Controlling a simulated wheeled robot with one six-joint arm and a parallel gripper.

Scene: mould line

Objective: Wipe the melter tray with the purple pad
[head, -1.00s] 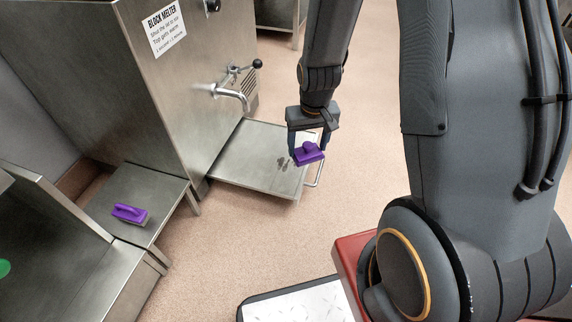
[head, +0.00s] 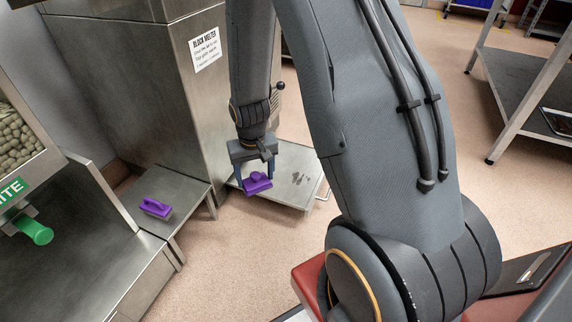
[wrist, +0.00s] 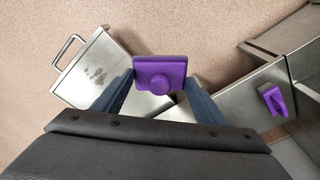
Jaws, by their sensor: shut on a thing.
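My gripper (head: 256,187) is shut on a purple pad (head: 258,181) with a round knob on top; the pad also shows between the fingers in the wrist view (wrist: 160,70). The melter tray (head: 283,156) is a flat steel tray with a wire handle, low in front of the block melter, with dark smudges (head: 300,178) toward its right side. In the wrist view the tray (wrist: 88,78) lies left of the pad and partly behind it. The pad overlaps the tray's near left part in the head view; I cannot tell its height above it.
A second purple handled tool (head: 155,207), with pale bristles, lies on a low steel shelf (head: 180,191) left of the tray. The steel block melter (head: 165,80) stands behind. A green-handled dispenser (head: 35,231) is at far left.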

